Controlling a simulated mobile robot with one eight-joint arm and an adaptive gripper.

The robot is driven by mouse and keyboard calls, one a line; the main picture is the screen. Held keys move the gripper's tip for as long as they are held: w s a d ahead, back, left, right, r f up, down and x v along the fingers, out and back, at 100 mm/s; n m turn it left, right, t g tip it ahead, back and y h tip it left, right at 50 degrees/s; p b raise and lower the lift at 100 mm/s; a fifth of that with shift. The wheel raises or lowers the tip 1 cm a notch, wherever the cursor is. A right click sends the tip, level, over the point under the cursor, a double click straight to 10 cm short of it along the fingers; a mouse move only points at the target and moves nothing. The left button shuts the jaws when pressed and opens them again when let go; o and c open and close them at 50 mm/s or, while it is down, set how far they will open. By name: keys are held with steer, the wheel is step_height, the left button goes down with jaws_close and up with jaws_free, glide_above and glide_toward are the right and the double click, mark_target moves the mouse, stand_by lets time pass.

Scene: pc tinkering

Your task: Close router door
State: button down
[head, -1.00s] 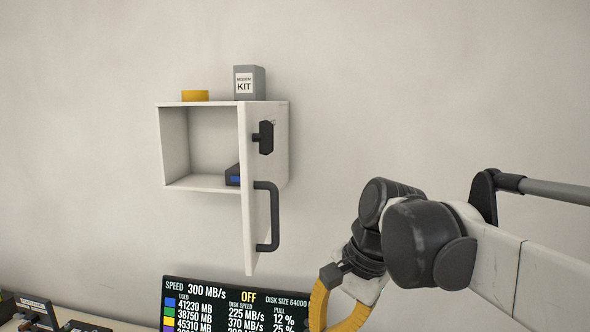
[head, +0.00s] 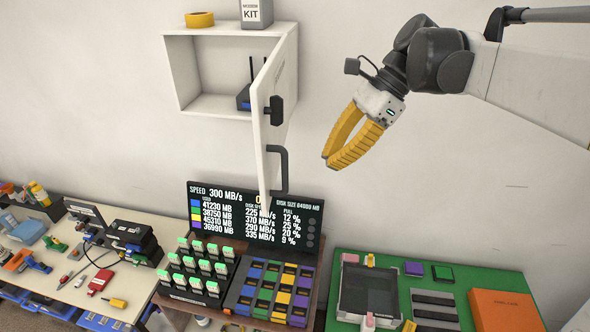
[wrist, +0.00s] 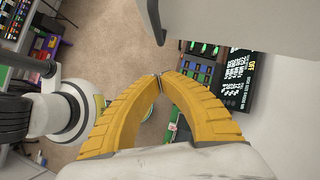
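The white router cabinet (head: 180,75) hangs on the wall in the head view. Its door (head: 268,135) stands wide open, swung out from the right side. The door has a dark handle (head: 278,168) and a black latch piece (head: 274,110). A dark router (head: 244,98) sits inside, partly hidden by the door. My gripper (head: 332,158) is right of the door at about handle height, apart from it. Its yellow fingers meet at the tips in the wrist view (wrist: 158,80), with nothing between them. The pale door panel (wrist: 245,25) and handle (wrist: 152,18) show there ahead of the fingertips.
A yellow tape roll (head: 200,19) and a grey modem kit box (head: 256,12) stand on the cabinet. A monitor (head: 225,215) is below the door. Tables with tools (head: 125,298) and a green mat (head: 455,268) lie lower. The wall right of my gripper is clear.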

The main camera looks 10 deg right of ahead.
steer(key=a+f+p, duration=0.2)
steer(key=a+f, duration=0.3)
steer(key=a, duration=0.1)
steer(key=shift+s+a+f, duration=0.3)
steer(key=shift+f, duration=0.1)
